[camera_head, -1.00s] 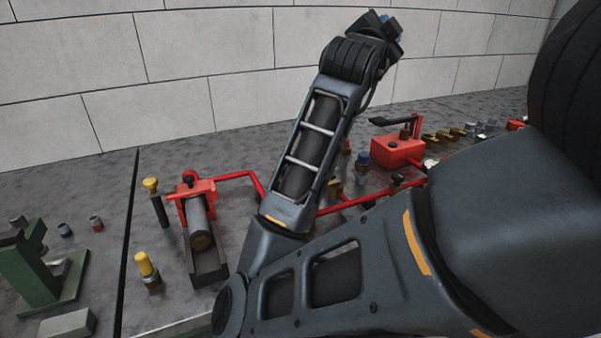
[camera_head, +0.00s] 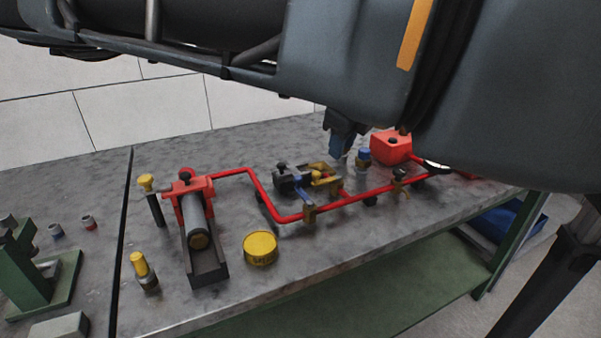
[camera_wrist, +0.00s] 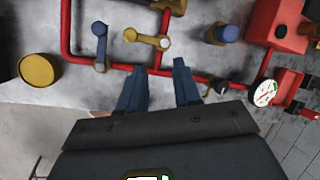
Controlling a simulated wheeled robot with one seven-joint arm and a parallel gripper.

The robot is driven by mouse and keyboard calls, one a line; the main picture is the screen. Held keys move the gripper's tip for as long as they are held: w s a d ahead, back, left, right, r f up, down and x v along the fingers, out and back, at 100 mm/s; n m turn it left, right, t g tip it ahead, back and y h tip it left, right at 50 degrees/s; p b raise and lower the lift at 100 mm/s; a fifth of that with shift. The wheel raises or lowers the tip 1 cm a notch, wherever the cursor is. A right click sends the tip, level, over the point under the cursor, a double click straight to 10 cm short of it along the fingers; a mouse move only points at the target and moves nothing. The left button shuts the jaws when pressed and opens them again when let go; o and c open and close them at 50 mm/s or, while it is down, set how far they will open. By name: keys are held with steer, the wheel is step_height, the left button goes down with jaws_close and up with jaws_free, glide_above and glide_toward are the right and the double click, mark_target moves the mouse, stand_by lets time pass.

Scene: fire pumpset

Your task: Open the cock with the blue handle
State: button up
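The cock with the blue handle (camera_head: 303,190) sits on the red pipe on the workbench. In the wrist view its blue-grey lever (camera_wrist: 100,47) lies left of my gripper, roughly across the pipe's lower run. A similar cock with a pale yellow handle (camera_wrist: 147,39) is just right of it.
A red pipe (camera_head: 345,201) runs along the bench. A blue-capped fitting (camera_head: 364,157), a red box (camera_head: 391,147) and a pressure gauge (camera_wrist: 264,92) stand to the right. A yellow round can (camera_head: 260,248) and a red-framed cylinder (camera_head: 196,220) stand left. Bare bench lies in front of the pipe.

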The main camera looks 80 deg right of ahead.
steer(key=t+y, duration=0.2)
glide_toward(299, 177)
steer(key=shift+b+x, duration=0.35)
steer(key=shift+x, duration=3.7)
jaws_close()
